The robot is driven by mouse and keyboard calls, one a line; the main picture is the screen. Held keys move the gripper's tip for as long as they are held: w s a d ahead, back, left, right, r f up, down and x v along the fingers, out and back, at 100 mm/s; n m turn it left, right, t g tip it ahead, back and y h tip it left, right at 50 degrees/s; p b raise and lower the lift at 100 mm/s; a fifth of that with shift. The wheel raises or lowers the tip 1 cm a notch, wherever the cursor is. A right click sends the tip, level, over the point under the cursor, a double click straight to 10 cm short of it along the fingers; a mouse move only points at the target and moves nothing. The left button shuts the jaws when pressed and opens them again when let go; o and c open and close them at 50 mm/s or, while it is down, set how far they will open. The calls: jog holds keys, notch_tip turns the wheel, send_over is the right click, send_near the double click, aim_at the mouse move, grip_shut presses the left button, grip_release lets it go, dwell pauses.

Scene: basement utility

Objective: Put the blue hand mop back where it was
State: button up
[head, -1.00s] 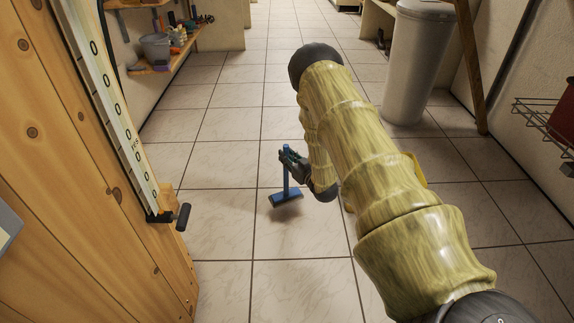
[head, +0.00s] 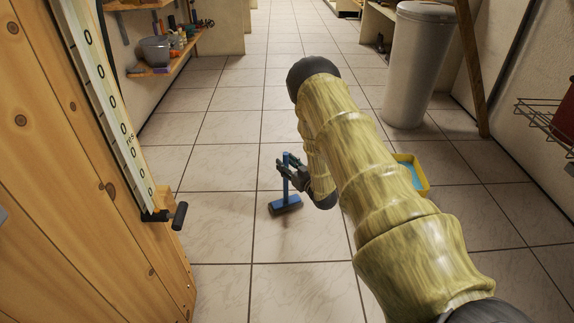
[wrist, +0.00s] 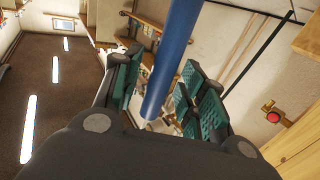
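The blue hand mop (head: 285,203) hangs upright in the middle of the head view, its flat head downward over the floor tiles. My gripper (head: 284,165) is shut on its handle from the right. The wrist view shows the blue handle (wrist: 172,58) between the green-padded fingers of my gripper (wrist: 160,80). The mop head is out of the wrist view. Whether it touches the floor is hard to tell. A yellow tray (head: 425,185) with light blue inside lies on the floor to the right, partly hidden behind my arm.
A grey bin (head: 416,65) stands on the right, beside a leaning wooden beam (head: 470,65). A wall rack (head: 540,118) is at far right. The tiled floor ahead is open.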

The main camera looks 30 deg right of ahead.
jog(key=s+p, duration=0.6)
jog(key=s, duration=0.6)
jog(key=s+a+f+m+g+h, duration=0.1)
jog(key=s+a+f+g, duration=0.5)
jog(key=a, duration=0.3)
jog(key=s+a+f+m+g, duration=0.1)
jog(key=s+a+f+g, duration=0.3)
jog(key=s+a, duration=0.45)
jog(key=s+a+g, duration=0.4)
jog(key=s+a, duration=0.1)
jog(key=s, duration=0.8)
jog(key=s+a+n+g, duration=0.1)
jog(key=s+a+g, duration=0.3)
jog(key=s, duration=0.8)
jog(key=shift+s+a+r, duration=0.3)
jog(key=shift+s+a, duration=0.05)
jog(key=shift+a, duration=0.65)
jog(key=shift+r, duration=0.1)
